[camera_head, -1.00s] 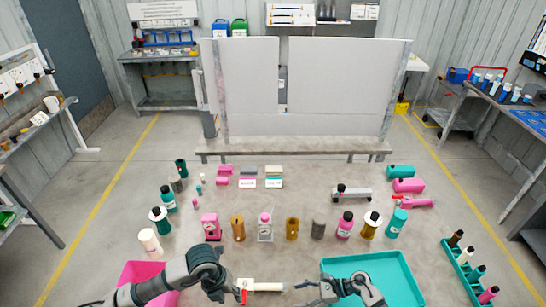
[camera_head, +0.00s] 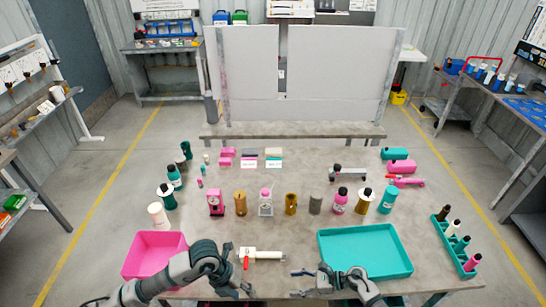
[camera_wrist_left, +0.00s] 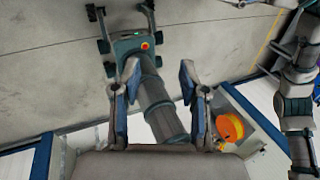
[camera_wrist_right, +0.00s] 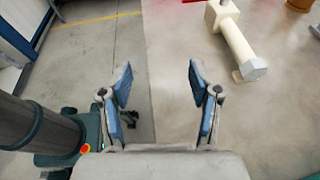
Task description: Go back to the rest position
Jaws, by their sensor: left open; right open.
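My left gripper (camera_head: 240,289) is open and empty at the near table edge, right of the pink tray (camera_head: 138,262). In the left wrist view its two blue-padded fingers (camera_wrist_left: 159,78) stand apart, with floor and my own base behind them. My right gripper (camera_head: 297,284) is open and empty in front of the teal tray (camera_head: 402,262), its fingers pointing left. In the right wrist view its fingers (camera_wrist_right: 160,76) are apart over the table edge. A cream pipe part (camera_head: 265,255) with a red handle lies on the table beyond both grippers; it also shows in the right wrist view (camera_wrist_right: 236,45).
Several bottles and cylinders stand in a row across the table, including a pink bottle (camera_head: 340,201). A teal rack (camera_head: 448,243) holding bottles is at the right edge. White panels (camera_head: 335,75) stand behind the table.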

